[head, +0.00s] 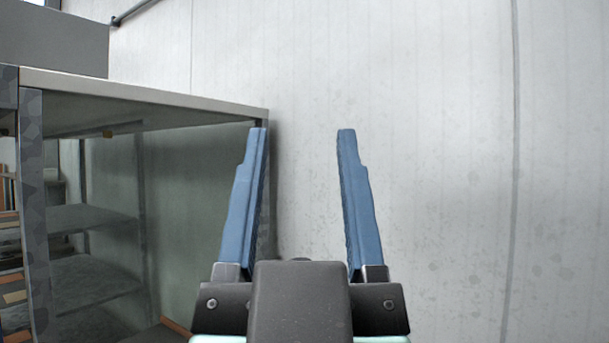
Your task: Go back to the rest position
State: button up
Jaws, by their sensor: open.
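The pale wall shows through the gap. The left finger overlaps the right end of a grey cabinet in the picture; I cannot tell how far apart they are in depth.
The cabinet (160,98) fills the left side, with a pale top, a glassy front and shelves (90,217) inside. A grey box (55,40) stands on its top. A pale panelled wall (440,130) fills the middle and right, with nothing standing before it.

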jog(key=shift+s+r, duration=0.3)
jog(key=shift+r, duration=0.05)
notch_tip(320, 180, up, 5)
jog(key=p, duration=0.4)
jog(key=shift+f+p, duration=0.2)
jog(key=shift+p, duration=0.2)
jog(key=shift+f, duration=0.15)
jog(key=shift+c, duration=0.6)
jog(key=shift+f, duration=0.1)
